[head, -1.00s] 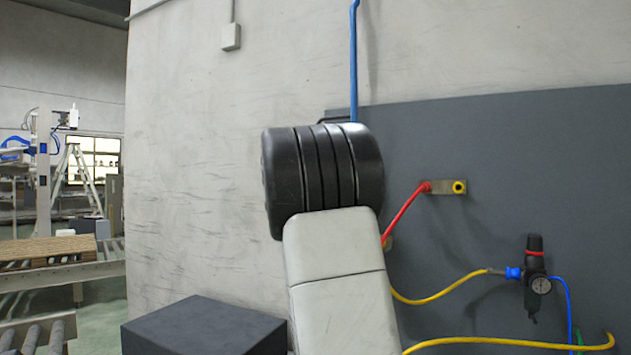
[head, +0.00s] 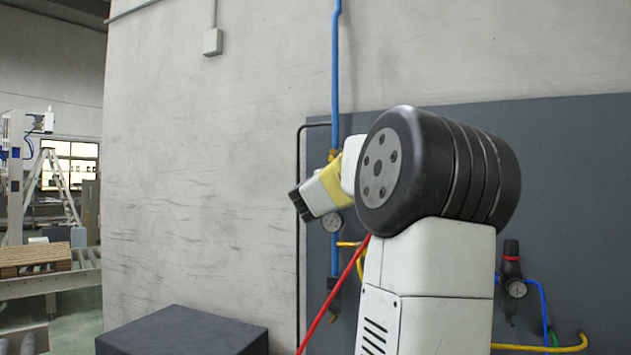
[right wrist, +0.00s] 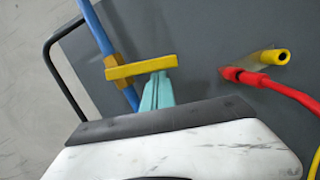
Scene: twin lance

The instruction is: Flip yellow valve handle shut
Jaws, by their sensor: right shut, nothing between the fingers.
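The yellow valve handle (right wrist: 140,67) shows in the right wrist view as a flat bar reaching right from the yellow valve body (right wrist: 115,66) on the blue pipe (right wrist: 95,25). It lies roughly crosswise to the pipe. My right gripper (right wrist: 158,84) has teal fingers, shut and empty, with the tips right by the handle's lower edge, toward its free end. I cannot tell whether they touch it. In the head view the blue pipe (head: 335,80) runs down the wall, and my right arm hides most of the valve. My left gripper is not in view.
A red hose (right wrist: 275,88) plugs into a fitting with a yellow port (right wrist: 278,57) right of the handle. A black bent rail (head: 298,240) stands left of the pipe. A dark box (head: 185,330) is low at left. A regulator (head: 512,270) hangs at right.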

